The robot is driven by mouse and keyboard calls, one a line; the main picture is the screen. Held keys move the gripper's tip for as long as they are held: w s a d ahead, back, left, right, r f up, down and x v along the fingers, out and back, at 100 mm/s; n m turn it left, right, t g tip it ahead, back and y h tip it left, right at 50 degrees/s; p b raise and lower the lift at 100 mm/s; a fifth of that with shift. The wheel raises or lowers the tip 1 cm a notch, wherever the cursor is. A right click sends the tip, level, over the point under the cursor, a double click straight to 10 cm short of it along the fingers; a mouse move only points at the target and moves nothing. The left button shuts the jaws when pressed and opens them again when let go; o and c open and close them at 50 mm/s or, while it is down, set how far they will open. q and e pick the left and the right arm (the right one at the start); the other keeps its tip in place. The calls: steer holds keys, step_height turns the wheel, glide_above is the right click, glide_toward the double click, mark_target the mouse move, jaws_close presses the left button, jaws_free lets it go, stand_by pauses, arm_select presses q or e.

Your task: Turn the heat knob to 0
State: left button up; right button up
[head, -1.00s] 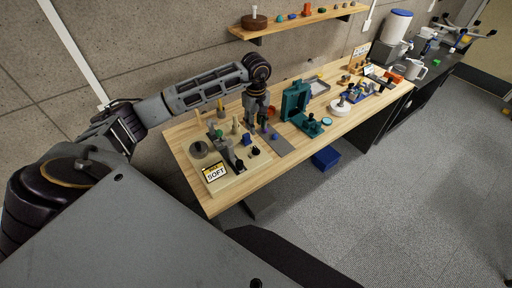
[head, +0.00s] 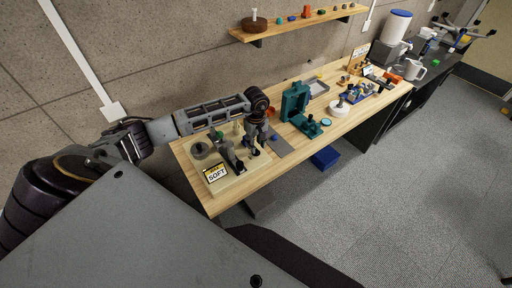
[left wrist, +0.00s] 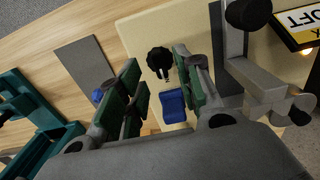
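A black knob (left wrist: 159,60) sits on the cream base plate (left wrist: 145,35) of the unit. In the left wrist view it shows between the fingertips of my left gripper (left wrist: 156,70). The gripper's green-padded fingers are apart, with the knob in the gap; I cannot tell if either touches it. The knob's marks cannot be read. In the head view my left gripper (head: 250,142) is low over the right side of the cream unit (head: 228,184) and partly hides it. A second black knob (left wrist: 248,12) is beside a grey bar. My right gripper is not in view.
A blue piece (left wrist: 172,105) shows between the fingers. A grey mat (head: 280,146) and a teal fixture (head: 295,103) lie to the right on the wooden bench (head: 345,124).

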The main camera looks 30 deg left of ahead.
arm_select(q)
steer(key=shift+f, duration=1.65)
jaws_close()
